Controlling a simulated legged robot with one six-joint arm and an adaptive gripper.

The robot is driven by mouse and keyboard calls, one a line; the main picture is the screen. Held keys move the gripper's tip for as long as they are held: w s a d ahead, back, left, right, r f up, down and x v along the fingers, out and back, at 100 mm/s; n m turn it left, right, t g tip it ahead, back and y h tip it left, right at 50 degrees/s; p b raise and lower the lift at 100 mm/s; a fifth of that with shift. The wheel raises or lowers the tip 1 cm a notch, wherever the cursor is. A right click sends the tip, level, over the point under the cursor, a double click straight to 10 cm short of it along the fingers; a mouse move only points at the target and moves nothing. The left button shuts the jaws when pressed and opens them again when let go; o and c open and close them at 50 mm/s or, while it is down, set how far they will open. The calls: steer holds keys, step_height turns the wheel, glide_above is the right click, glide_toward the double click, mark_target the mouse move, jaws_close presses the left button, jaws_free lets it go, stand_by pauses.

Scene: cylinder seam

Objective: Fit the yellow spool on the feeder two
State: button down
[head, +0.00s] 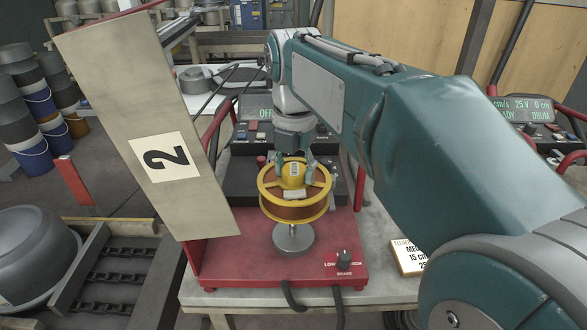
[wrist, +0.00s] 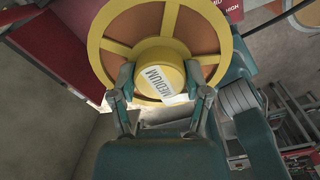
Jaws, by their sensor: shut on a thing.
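The yellow spool (head: 294,203) has a spoked yellow rim and copper-coloured winding. My gripper (head: 294,170) is shut on its yellow hub, which carries a label reading MEDIUM in the wrist view (wrist: 158,82). The spool is over the red feeder (head: 270,258), above a grey round base with a thin upright spindle (head: 293,240). The top of the spindle is hidden by the spool, so I cannot tell whether it is inside the bore. A tilted panel marked 2 (head: 140,110) stands at the feeder's left.
A knob (head: 344,258) is on the feeder's front right, and a card (head: 408,257) lies on the table to the right. A console with a display (head: 255,112) stands behind. A conveyor with a grey drum (head: 35,255) is at the left. Another console (head: 525,108) is at the right.

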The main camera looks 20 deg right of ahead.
steer(key=shift+w+d, duration=0.1)
steer(key=shift+w, duration=0.25)
steer(key=shift+s+a+f, duration=0.1)
steer(key=shift+a+f, duration=0.1)
steer(key=shift+a, duration=0.05)
steer(key=shift+a+f, duration=0.15)
steer(key=shift+f, duration=0.25)
steer(key=shift+d+f, duration=0.35)
steer(key=shift+f, duration=0.3)
steer(key=shift+a+f, duration=0.2)
steer(key=shift+f, duration=0.7)
glide_above(293, 232)
steer(key=shift+w+d+f, duration=0.1)
steer(key=shift+w+f, duration=0.15)
steer(key=shift+f, duration=1.35)
steer(key=shift+w+f, duration=0.2)
steer(key=shift+f, duration=1.35)
